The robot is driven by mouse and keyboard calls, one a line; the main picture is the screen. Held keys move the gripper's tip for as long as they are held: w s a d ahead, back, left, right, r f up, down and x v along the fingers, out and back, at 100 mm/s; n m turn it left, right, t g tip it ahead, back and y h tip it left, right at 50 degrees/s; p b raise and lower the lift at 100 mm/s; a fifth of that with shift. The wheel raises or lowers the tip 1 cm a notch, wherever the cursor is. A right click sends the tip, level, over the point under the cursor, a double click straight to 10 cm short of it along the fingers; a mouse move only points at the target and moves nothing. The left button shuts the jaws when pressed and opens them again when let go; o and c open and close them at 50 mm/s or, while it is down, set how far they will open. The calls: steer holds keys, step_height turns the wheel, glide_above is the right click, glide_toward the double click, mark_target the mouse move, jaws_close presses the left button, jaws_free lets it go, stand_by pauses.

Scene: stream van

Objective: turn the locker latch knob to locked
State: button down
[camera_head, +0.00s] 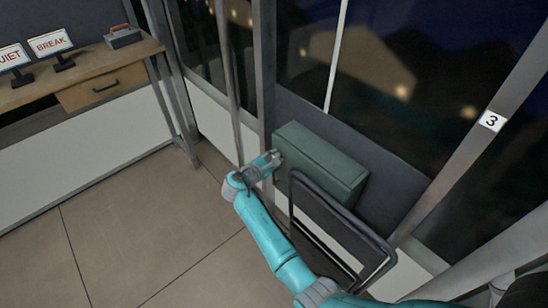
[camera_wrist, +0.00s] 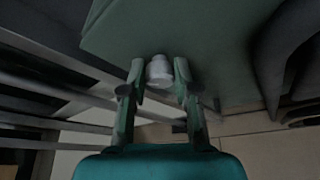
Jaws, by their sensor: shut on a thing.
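The locker (camera_head: 322,160) is a green box mounted low against the van wall, under the window. In the wrist view its green face (camera_wrist: 185,40) fills the upper middle. The latch knob (camera_wrist: 159,71) is a pale, rounded piece on that face. My gripper (camera_wrist: 160,80) has one finger on each side of the knob and is shut on it. In the head view my gripper (camera_head: 275,158) reaches the locker's left side, and the knob is hidden there. I cannot tell which way the knob is turned.
A dark folding seat (camera_head: 340,225) with a tubular frame stands right in front of the locker, close to my arm. A grey vertical post (camera_head: 229,80) rises left of the locker. A wooden desk (camera_head: 95,75) stands at the upper left. The floor (camera_head: 130,235) at left is clear.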

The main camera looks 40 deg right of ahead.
steer(key=shift+s+f+m+t+h, duration=0.1)
steer(key=shift+m+t+h, duration=0.4)
steer(key=shift+m, duration=0.85)
steer(key=shift+f+m+t+h, duration=0.25)
steer(key=shift+m+t, duration=0.4)
steer(key=shift+m, duration=0.75)
steer(key=shift+s+m+t+h, duration=0.1)
steer(key=shift+m+t+h, duration=0.4)
steer(key=shift+m, duration=0.85)
steer(key=c, duration=0.9)
jaws_free()
steer(key=shift+o, duration=0.2)
steer(key=v, duration=1.2)
